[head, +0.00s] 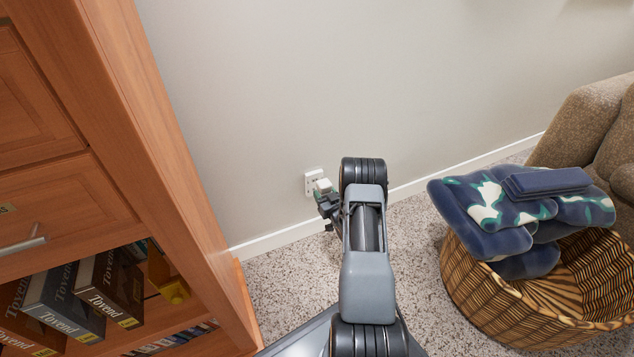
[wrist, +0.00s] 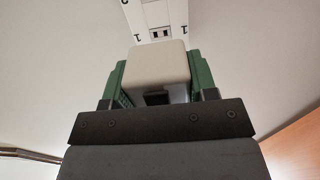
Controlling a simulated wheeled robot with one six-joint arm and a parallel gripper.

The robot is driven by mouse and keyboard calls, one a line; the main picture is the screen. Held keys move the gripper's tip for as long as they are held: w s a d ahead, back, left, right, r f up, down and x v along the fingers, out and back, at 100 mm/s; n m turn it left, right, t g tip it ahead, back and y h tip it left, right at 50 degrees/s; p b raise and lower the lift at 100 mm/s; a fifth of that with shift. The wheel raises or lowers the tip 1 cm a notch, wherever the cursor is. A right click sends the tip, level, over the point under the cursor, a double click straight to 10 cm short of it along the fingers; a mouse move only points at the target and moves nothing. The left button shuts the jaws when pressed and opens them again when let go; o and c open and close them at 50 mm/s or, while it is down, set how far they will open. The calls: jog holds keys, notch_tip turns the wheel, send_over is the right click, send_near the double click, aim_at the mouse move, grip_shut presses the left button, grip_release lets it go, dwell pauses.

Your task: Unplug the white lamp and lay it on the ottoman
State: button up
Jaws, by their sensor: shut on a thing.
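The white lamp (wrist: 158,66) is a small rounded block between the two green fingers of my gripper (wrist: 158,85), which is shut on it. In the head view the lamp (head: 322,185) shows as a small pale block at the tip of my gripper (head: 325,192), close to the wall outlet (head: 312,176). The outlet plate (wrist: 163,15) lies just beyond the lamp in the wrist view, with one dark-slotted socket showing. The lamp covers the lower part of the plate, so I cannot tell whether it is in a socket. No ottoman is recognisable in either view.
A wooden cabinet (head: 150,120) with boxes on its open shelf stands close on the left. A wicker basket (head: 465,290) with blue patterned blankets (head: 490,215) stands on the right, before a brown sofa (head: 585,125). Speckled carpet (head: 280,285) lies between.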

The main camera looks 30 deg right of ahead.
jog(key=shift+s, duration=0.3)
jog(key=shift+r, duration=0.1)
dwell(0.5)
